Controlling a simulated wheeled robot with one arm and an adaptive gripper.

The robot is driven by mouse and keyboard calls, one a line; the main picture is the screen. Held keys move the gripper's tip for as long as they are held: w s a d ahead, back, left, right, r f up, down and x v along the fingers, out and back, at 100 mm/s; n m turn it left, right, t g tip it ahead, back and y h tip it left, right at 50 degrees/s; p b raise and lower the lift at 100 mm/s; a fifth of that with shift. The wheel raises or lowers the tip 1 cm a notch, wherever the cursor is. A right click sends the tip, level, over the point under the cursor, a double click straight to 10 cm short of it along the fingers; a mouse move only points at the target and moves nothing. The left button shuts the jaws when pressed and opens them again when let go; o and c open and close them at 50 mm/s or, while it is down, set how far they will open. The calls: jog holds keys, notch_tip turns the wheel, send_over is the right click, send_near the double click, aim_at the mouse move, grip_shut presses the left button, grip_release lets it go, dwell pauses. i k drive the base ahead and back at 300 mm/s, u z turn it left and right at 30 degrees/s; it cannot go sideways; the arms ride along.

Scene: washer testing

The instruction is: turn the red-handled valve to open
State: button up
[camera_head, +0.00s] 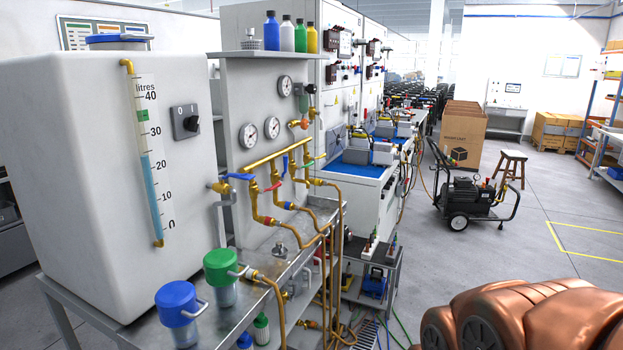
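The red-handled valve (273,187) is on the brass pipework at the front of the test bench, left of the picture's middle. Its red lever is small here, and I cannot tell its exact turn position. A blue-handled valve (239,177) is just left of it, on the pipe from the white tank (95,190). My gripper is not in view. Copper-coloured rounded parts, probably of my arm, fill the lower right corner, well away from the valve.
A metal bench (230,318) below the pipework carries a blue-lidded jar (177,302) and a green-lidded jar (222,265). Hoses hang at its right end. A wheeled compressor (466,200) and a stool (511,163) stand behind. Grey floor (545,215) at right is mostly open.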

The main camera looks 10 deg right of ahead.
aim_at(278, 184)
jog(key=z, duration=0.05)
jog(key=i, duration=0.65)
jog(key=u, duration=0.85)
jog(key=i, duration=0.5)
jog(key=u, duration=0.6)
